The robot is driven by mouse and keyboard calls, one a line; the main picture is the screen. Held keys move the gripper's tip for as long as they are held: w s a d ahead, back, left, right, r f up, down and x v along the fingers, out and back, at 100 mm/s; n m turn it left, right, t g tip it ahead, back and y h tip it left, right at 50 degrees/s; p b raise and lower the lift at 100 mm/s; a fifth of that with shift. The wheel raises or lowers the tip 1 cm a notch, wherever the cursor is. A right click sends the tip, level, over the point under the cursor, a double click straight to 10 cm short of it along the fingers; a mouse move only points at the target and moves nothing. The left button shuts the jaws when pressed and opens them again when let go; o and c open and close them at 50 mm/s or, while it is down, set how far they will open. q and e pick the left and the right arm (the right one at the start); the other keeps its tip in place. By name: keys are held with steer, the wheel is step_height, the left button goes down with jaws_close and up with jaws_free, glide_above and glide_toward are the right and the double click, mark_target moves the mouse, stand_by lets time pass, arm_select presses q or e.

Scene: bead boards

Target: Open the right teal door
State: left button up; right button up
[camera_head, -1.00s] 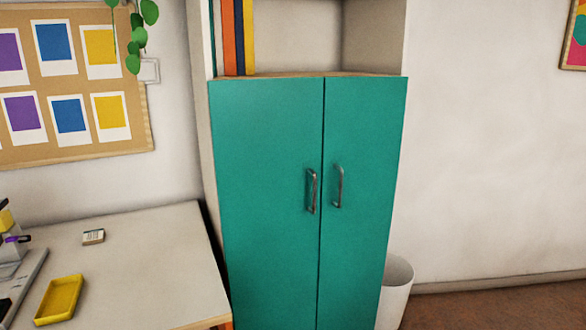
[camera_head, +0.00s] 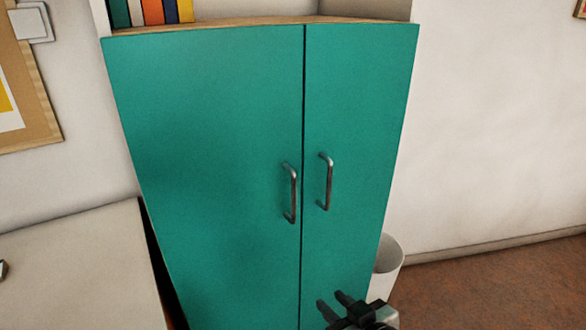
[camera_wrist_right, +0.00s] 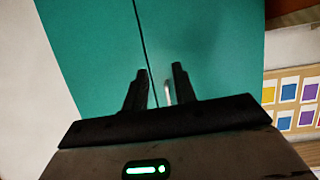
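The right teal door (camera_head: 360,110) is shut, flush beside the left teal door (camera_head: 210,130), with a dark seam between them. Its metal handle (camera_head: 326,182) stands upright near the seam, and the left door's handle (camera_head: 290,192) is just across it. My right gripper (camera_head: 332,301) is open and empty at the bottom of the head view, below the handles and in front of the right door. The right wrist view shows its two spread fingers (camera_wrist_right: 159,70) before the teal doors, with a metal handle (camera_wrist_right: 168,92) partly visible between them. My left gripper is out of view.
A white bin (camera_head: 389,262) stands at the cabinet's right side. A pale desk (camera_head: 75,265) is close on the left. Books (camera_head: 150,12) stand on the open shelf above the doors. The floor (camera_head: 490,290) on the right looks clear.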

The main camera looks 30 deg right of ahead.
mark_target(331, 179)
steer(key=w+d+r+m+t+h, duration=0.1)
steer(key=w+d+r+t, duration=0.1)
steer(key=d+r, duration=0.35)
steer(key=w+d+r+m+t+h, duration=0.1)
steer(key=w+d+r+t, duration=0.1)
steer(key=r, duration=0.7)
steer(key=w, duration=0.5)
steer(key=w+d+p, duration=0.1)
steer(key=w, duration=0.4)
steer(key=w+d+p, duration=0.1)
steer(key=w, duration=0.4)
steer(key=shift+f, duration=0.15)
steer(key=shift+c, duration=0.4)
jaws_close()
